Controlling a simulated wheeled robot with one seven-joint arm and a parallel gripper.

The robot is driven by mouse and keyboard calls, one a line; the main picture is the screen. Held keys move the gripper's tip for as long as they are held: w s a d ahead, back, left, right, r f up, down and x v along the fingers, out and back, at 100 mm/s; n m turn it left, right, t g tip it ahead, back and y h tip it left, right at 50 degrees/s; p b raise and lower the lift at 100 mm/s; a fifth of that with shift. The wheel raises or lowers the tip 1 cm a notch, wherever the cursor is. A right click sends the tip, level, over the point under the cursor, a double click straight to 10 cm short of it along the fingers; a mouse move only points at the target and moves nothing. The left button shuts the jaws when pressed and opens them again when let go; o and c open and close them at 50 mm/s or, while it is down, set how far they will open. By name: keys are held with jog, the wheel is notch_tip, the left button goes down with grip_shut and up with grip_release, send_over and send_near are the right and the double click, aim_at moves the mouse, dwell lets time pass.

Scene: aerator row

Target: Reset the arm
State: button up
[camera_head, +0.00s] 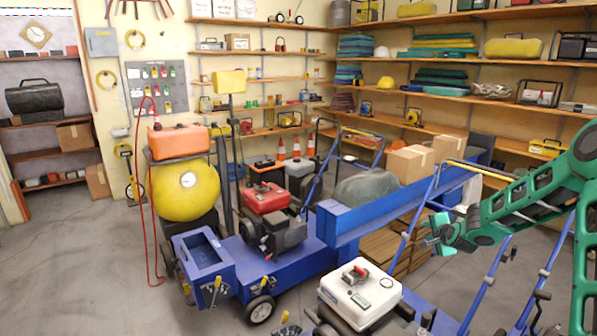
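My green arm comes in from the right edge, and its end, my gripper (433,238), hangs in front of the blue beam's right part. It is above and to the right of the white-topped engine unit (359,291) and appears apart from it. The gripper is small and seen from the side, so I cannot tell whether its fingers are open or shut. I see no object clearly held in it.
Blue handle frames (421,226) stand close to my gripper. Cardboard boxes (409,160) sit behind. Loaded shelves line the walls. Open floor (90,270) lies at left.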

jog(key=s+r+n+g+h, duration=0.1)
jog(key=s+r+n+g, duration=0.2)
jog(key=s, duration=0.8)
jog(key=s+d+r+n+g, duration=0.15)
jog(key=s+r, duration=0.25)
jog(key=s, duration=0.7)
jog(key=s+r+n+g+h, duration=0.1)
jog(key=s+r+n+g, duration=0.25)
jog(key=s, duration=0.65)
jog(key=s+a+r+n+g+y, duration=0.1)
jog(key=s+a+g, duration=0.1)
jog(key=s, duration=1.1)
jog(key=s+a+r+n+g+y, duration=0.1)
jog(key=s+a, duration=0.3)
jog(key=s, duration=1)
jog(key=shift+a+r+g+y, duration=0.2)
jog(key=shift+a+g+y, duration=0.15)
jog(key=shift+g+y, duration=0.25)
